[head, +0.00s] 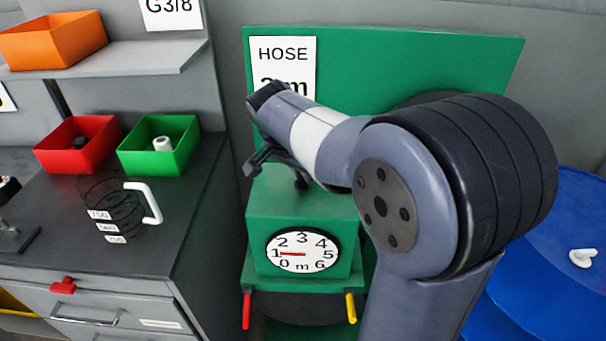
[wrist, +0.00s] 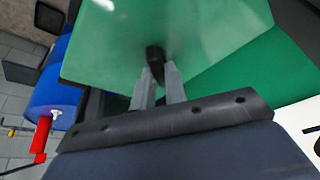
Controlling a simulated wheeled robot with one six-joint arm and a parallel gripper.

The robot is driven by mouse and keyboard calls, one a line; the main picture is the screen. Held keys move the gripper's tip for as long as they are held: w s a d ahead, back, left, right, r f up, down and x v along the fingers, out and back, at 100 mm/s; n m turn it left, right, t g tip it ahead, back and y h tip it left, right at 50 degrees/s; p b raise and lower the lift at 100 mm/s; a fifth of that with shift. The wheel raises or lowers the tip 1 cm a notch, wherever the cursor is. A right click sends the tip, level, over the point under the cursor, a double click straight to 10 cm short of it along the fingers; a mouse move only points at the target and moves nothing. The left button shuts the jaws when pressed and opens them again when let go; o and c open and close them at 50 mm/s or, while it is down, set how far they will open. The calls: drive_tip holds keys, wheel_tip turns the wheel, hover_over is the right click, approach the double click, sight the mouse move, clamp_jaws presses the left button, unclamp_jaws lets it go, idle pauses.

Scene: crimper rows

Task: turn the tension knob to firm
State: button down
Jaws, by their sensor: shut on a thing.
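A green machine (head: 300,215) stands in the middle of the head view under a sign reading HOSE. Its front dial (head: 302,250) runs from 0 to 6 m, with a red pointer toward 1. My gripper (head: 277,172) reaches down to the machine's top. In the wrist view my gripper (wrist: 159,82) is shut on a small black knob (wrist: 155,56) on the green top face. The fingers hide part of the knob. I see no firm or loose marks, so I cannot read its setting. In the head view the knob is hard to make out.
A red lever (head: 247,311) and a yellow lever (head: 351,307) stick out below the dial. A green back panel (head: 440,60) rises behind the machine. A blue drum (head: 560,230) stands right. A dark bench with red (head: 65,155) and green (head: 150,160) bins is left.

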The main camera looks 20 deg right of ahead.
drive_tip(key=m+g, duration=0.1)
drive_tip(key=m, duration=0.2)
drive_tip(key=m+g+h, duration=0.1)
drive_tip(key=m, duration=0.1)
drive_tip(key=shift+w+a+m, duration=0.1)
drive_tip(key=shift+w+m, duration=0.05)
drive_tip(key=shift+m, duration=0.25)
drive_tip(key=m+g, duration=0.1)
drive_tip(key=m, duration=0.1)
drive_tip(key=m+g+p, duration=0.1)
drive_tip(key=m, duration=0.2)
drive_tip(key=shift+w, duration=0.15)
drive_tip(key=shift+m, duration=0.4)
drive_tip(key=c, duration=1.4)
unclamp_jaws()
drive_tip(key=shift+c, duration=0.2)
drive_tip(key=v, duration=1)
drive_tip(key=shift+r, duration=0.4)
